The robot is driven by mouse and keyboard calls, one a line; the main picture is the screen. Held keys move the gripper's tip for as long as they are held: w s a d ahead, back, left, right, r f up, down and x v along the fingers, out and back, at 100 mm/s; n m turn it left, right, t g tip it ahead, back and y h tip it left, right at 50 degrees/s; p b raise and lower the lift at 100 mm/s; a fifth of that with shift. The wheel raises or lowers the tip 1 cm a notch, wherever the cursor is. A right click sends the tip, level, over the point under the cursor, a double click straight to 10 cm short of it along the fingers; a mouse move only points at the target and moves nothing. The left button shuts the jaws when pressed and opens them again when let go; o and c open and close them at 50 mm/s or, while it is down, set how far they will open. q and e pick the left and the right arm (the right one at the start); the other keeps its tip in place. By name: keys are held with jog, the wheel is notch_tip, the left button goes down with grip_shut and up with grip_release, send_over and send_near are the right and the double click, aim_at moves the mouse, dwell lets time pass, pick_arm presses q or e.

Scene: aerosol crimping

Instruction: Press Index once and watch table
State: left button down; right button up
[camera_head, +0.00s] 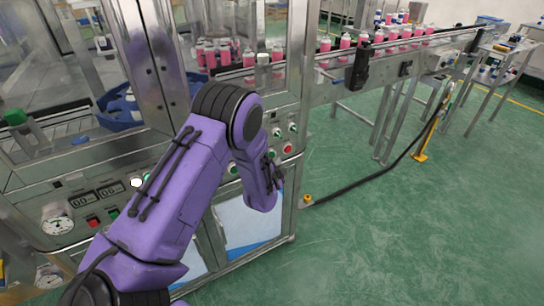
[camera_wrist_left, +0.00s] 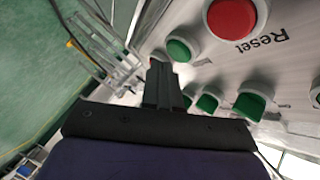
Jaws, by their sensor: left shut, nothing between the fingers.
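My left gripper (camera_head: 276,172) is at the front panel of the machine, mostly hidden behind my purple forearm in the head view. In the left wrist view its fingers (camera_wrist_left: 162,72) are shut and empty, pointing along the panel close to a green button (camera_wrist_left: 178,50). I cannot tell whether they touch it. More green buttons (camera_wrist_left: 250,104) sit beside the fingers, and a large red button (camera_wrist_left: 232,18) stands by the word Reset. No Index label is readable. The table inside the machine cannot be made out clearly. My right gripper is not in view.
Pink cans (camera_head: 390,34) stand on a conveyor (camera_head: 400,47) running to the right. A metal post (camera_head: 152,60) rises beside my arm. A black cable (camera_head: 385,170) crosses the otherwise open green floor.

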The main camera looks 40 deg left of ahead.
pick_arm(q)
jog(key=shift+d, duration=0.2)
jog(key=shift+s+d+p, duration=0.15)
jog(key=shift+s+d, duration=0.15)
jog(key=shift+d, duration=0.45)
jog(key=shift+s+d+p, duration=0.2)
jog(key=shift+s+d, duration=0.15)
jog(key=shift+d, duration=0.35)
jog(key=shift+s+d+p, duration=0.15)
jog(key=shift+s+d, duration=0.15)
jog(key=shift+d, duration=0.45)
